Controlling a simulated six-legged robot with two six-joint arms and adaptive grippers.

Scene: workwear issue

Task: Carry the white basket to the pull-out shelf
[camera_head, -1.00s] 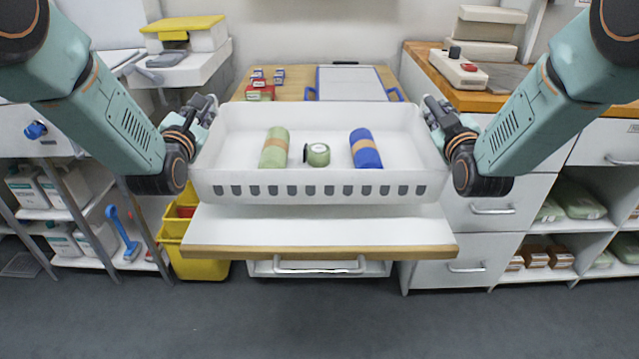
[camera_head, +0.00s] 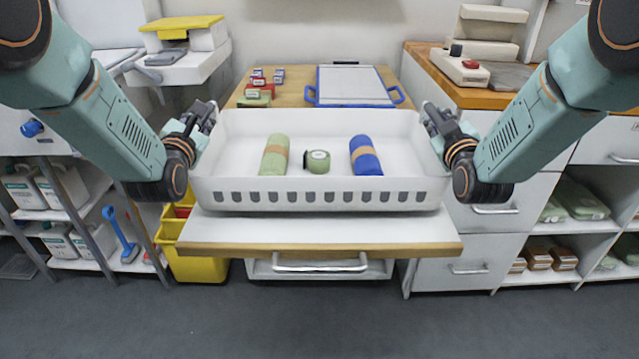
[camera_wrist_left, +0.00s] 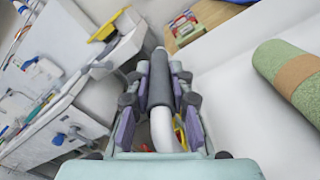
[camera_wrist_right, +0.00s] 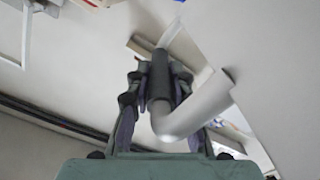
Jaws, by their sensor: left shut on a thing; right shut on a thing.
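The white basket (camera_head: 318,197) is level in the head view, in front of and over the pull-out shelf (camera_head: 320,235), a white board with a wooden front edge. I cannot tell whether its underside touches the shelf. Inside it lie a green roll (camera_head: 275,156), a small green round item (camera_head: 317,161) and a blue roll (camera_head: 365,156). My left gripper (camera_head: 203,118) is shut on the basket's left handle, which also shows in the left wrist view (camera_wrist_left: 163,130). My right gripper (camera_head: 434,116) is shut on the right handle, seen in the right wrist view (camera_wrist_right: 190,118).
Behind the basket, a wooden worktop holds a blue-edged white tray (camera_head: 352,85) and small boxes (camera_head: 258,90). A yellow bin (camera_head: 195,262) stands below the shelf's left end. Drawers (camera_head: 450,270) stand at the right. The floor in front is clear.

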